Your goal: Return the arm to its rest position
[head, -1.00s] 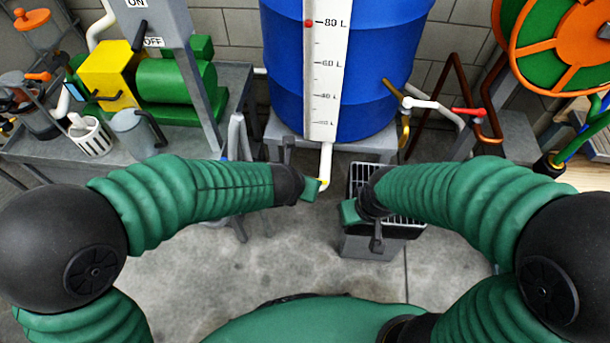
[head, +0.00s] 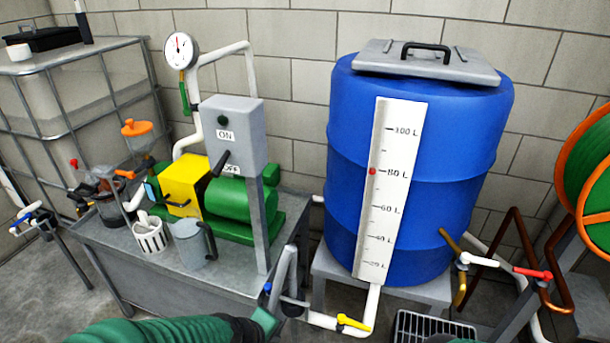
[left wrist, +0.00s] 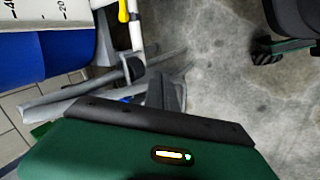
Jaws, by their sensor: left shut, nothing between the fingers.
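My left arm comes in along the bottom edge of the head view, and my left gripper (head: 265,323) is its green tip near the table's right leg. It is shut and empty. In the left wrist view its green housing fills the bottom, with a dark edge. My right arm barely shows at the bottom edge of the head view. A dark and green part, apparently my right gripper (left wrist: 285,48), shows at the upper right of the left wrist view over the floor. Its jaws cannot be made out.
A blue barrel (head: 345,170) with a level scale stands on a grey stand. Left is a metal table (head: 110,245) with a green pump (head: 217,193), yellow box, white basket and grey jug. Yellow (head: 352,323) and red (head: 532,273) valve handles sit low. A hose reel is at right.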

